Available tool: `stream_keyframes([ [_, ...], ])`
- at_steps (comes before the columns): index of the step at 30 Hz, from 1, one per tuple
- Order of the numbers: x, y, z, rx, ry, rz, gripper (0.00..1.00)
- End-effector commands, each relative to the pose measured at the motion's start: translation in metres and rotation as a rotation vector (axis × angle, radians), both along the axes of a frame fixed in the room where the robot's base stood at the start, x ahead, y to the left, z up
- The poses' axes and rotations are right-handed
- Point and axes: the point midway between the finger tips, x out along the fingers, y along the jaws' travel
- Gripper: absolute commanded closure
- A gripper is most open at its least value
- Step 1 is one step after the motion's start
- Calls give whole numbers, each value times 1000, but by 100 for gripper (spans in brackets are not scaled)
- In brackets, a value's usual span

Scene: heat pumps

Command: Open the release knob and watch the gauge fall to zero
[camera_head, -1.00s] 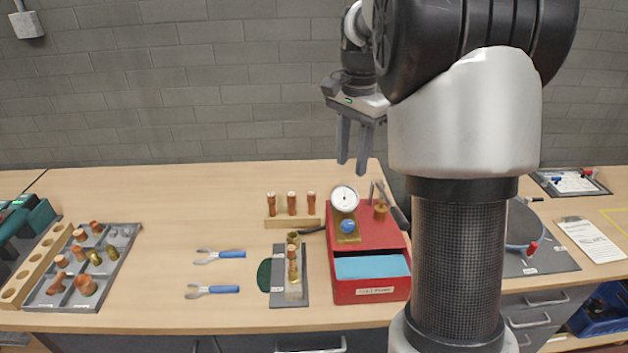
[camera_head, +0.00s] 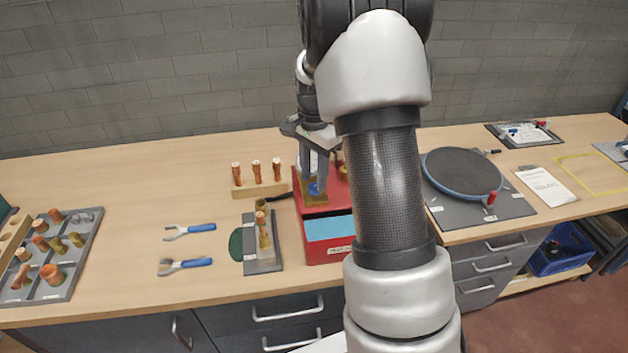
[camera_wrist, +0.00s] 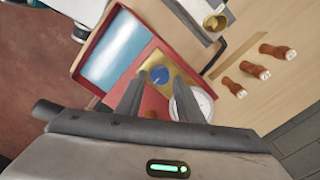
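The blue release knob (camera_wrist: 160,75) sits on a brass block (camera_wrist: 183,77) on the red box (camera_head: 312,239). In the wrist view the knob appears between my fingertips, with a gap on each side. My gripper (camera_wrist: 161,74) is open and holds nothing. In the head view my gripper (camera_head: 315,184) points down over the block, and the knob (camera_head: 314,189) shows between the fingers. I cannot tell whether the fingertips are level with the knob. The white gauge (camera_wrist: 203,104) is partly behind one finger in the wrist view, and its needle is unreadable. The head view hides it.
The red box has an open blue-lined front tray (camera_head: 328,229). A wooden rack (camera_head: 260,191) with three copper fittings stands to its left. A grey fixture (camera_head: 273,268) with an upright fitting stands in front of the rack. Two blue-handled tools (camera_head: 190,231) lie further left.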

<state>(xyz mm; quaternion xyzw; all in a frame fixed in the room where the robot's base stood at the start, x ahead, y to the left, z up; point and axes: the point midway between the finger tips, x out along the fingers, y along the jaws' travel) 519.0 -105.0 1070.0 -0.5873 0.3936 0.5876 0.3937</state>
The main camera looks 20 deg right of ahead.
Motion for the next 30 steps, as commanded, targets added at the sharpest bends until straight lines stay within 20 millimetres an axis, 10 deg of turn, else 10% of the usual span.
stream_keyframes([
  [15,0,0,-21,0,0,0,66],
  [21,0,0,-20,0,0,0,96],
  [30,0,0,-20,0,-1,38,96],
])
